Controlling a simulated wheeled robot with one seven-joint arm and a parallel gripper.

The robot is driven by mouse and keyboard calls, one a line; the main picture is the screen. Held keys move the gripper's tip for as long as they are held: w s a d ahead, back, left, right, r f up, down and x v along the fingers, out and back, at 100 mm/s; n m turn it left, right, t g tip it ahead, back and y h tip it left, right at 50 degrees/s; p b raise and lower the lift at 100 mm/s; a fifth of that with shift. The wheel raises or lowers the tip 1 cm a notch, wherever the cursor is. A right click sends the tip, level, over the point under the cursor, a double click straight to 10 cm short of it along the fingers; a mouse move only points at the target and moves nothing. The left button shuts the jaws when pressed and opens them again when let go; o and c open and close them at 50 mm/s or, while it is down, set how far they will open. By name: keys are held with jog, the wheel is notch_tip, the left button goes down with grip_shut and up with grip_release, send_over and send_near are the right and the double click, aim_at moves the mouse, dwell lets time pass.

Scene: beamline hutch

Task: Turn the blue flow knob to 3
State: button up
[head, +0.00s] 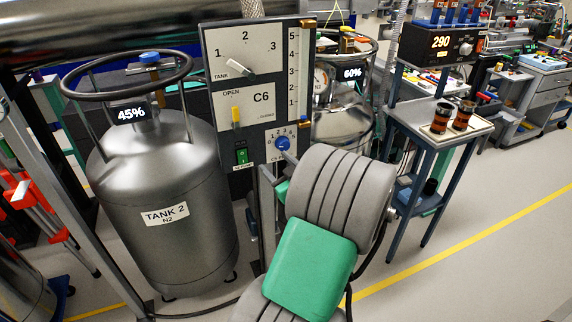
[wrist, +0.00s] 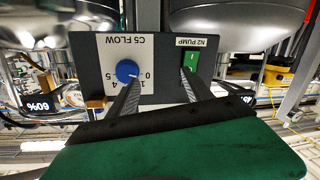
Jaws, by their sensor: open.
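The blue flow knob (head: 283,143) sits low on the grey control panel (head: 247,182), on a white dial plate with numbers around it. In the wrist view, where the panel appears upside down, the knob (wrist: 125,69) has a small white mark that seems to point near 0. My gripper (wrist: 162,73) is open and empty, facing the panel. The knob is not between the fingers: it lies just left of the left finger's tip. Whether that finger touches it I cannot tell. In the head view my arm hides the fingers.
A green N2 pump switch (wrist: 191,61) is beside the right fingertip. The panel also has a tank selector (head: 238,67) and a yellow lever (head: 236,116). Tank 2 (head: 165,240) stands left, another tank (head: 345,120) right.

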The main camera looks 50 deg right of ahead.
aim_at(285, 147)
jog(key=s+d+m+h, duration=0.1)
jog(key=s+d+h, duration=0.2)
jog(key=s+d, duration=0.1)
jog(key=p+x, duration=0.1)
jog(key=x, duration=0.6)
jog(key=shift+w+p, duration=0.25)
jog(key=shift+p, duration=0.15)
jog(key=shift+c, duration=0.2)
jog(key=shift+f, duration=0.1)
grip_shut()
